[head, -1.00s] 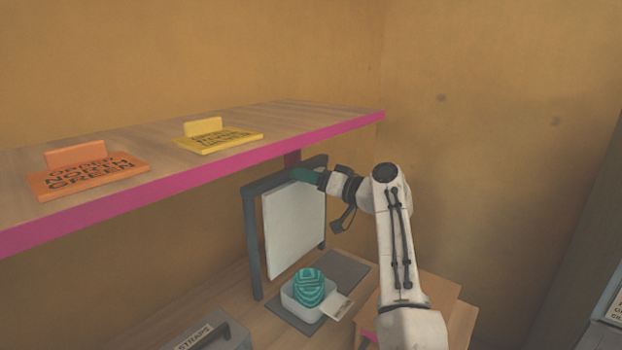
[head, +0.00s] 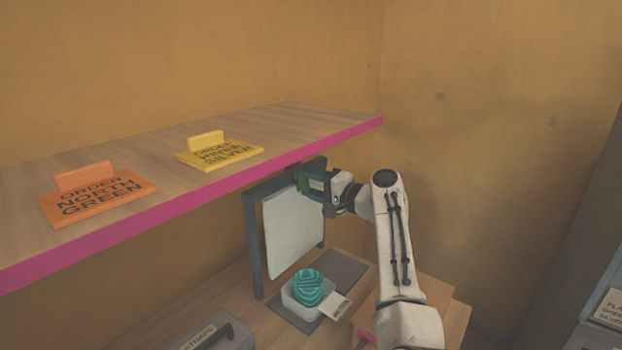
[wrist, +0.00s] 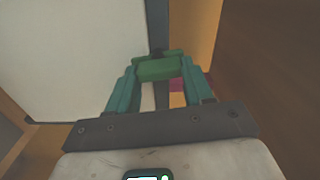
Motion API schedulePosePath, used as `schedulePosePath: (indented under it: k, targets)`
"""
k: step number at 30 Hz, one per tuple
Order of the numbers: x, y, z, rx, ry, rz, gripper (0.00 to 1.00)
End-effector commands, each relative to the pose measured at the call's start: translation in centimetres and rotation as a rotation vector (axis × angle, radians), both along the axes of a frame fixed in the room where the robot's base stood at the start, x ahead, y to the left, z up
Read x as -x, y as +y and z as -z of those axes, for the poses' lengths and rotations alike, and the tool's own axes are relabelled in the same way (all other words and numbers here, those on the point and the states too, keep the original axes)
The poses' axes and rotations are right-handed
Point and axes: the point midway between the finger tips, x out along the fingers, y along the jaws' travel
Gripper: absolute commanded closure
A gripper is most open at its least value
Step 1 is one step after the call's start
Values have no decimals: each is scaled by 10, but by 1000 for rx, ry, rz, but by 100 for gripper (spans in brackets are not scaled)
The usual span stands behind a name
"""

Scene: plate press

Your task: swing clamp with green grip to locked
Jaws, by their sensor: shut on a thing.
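The clamp's green grip (wrist: 160,69) is between the teal fingers of my gripper (wrist: 161,62) in the wrist view. My gripper is shut on it. In the head view my gripper (head: 313,183) is at the upper right of a dark upright frame (head: 254,245). A pale plate (head: 292,235) stands in this frame; it also fills the left of the wrist view (wrist: 75,55). The clamp's arm and pivot are mostly hidden by my gripper, so I cannot tell the clamp's exact angle.
A shelf with a pink edge (head: 190,205) runs just above and left of the frame. It bears an orange sign (head: 98,195) and a yellow sign (head: 220,152). A white bowl with a striped teal ball (head: 308,288) stands below the plate.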

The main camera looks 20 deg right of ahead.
Motion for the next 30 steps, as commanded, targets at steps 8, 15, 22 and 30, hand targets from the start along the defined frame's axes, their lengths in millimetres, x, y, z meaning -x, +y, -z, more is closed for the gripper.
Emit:
schedulePosePath:
  k: [8, 15, 22, 30]
  targets:
    - [0, -1, 0, -96, 69, 4, 79]
    - [0, -2, 1, -123, 89, 4, 79]
    - [0, -2, 1, -126, 91, 5, 79]
    - [0, -2, 1, -125, 90, 4, 36]
